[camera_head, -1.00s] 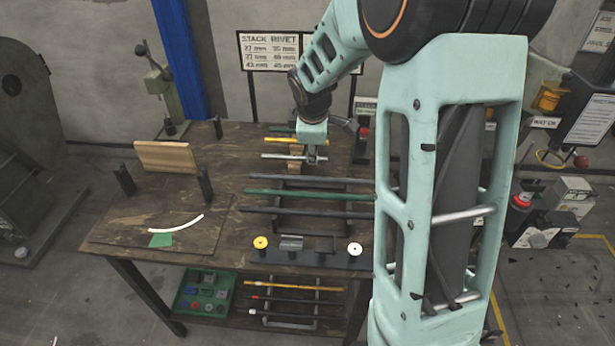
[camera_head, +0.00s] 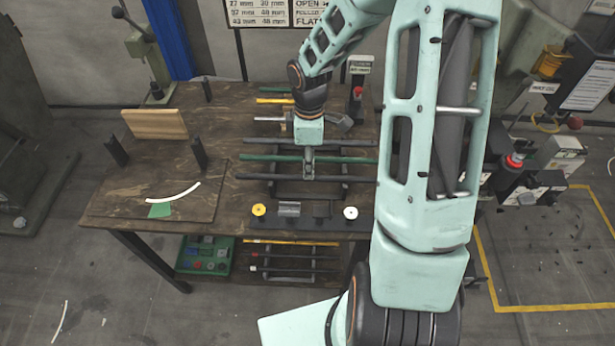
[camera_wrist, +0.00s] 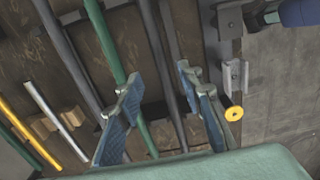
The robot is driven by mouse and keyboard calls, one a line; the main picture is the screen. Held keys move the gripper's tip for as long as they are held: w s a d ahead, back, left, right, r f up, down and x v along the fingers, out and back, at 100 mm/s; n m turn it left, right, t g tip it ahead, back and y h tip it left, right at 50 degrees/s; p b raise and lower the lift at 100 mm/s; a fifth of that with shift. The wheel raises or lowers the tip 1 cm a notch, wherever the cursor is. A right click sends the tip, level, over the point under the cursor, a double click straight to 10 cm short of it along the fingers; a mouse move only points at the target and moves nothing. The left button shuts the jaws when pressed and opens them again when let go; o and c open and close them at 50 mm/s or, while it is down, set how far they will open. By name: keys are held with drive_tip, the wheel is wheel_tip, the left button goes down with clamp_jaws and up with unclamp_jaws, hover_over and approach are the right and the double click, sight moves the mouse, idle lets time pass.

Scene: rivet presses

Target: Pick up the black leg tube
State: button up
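Several long tubes lie side by side on a rack on the workbench. In the head view, a dark tube (camera_head: 258,177) lies nearest the front, a green tube (camera_head: 262,157) behind it, and another dark tube (camera_head: 262,141) farther back. My gripper (camera_head: 308,175) points down over the front dark tube. In the wrist view my gripper (camera_wrist: 158,80) is open, with its two fingers apart. A dark tube (camera_wrist: 158,50) runs between the fingers, and the green tube (camera_wrist: 106,42) passes by the left finger. I cannot tell how far the fingertips are above the tube.
A yellow tube (camera_head: 273,101) and a silver tube (camera_head: 266,119) lie farther back. A holder strip with a yellow spool (camera_head: 259,210) and a white spool (camera_head: 351,213) stands in front. A wooden block (camera_head: 155,124) and black posts stand at left. A lower shelf holds a green bin (camera_head: 205,255).

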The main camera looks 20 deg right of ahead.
drive_tip(key=f, duration=0.4)
drive_tip(key=shift+a+f, duration=0.2)
clamp_jaws()
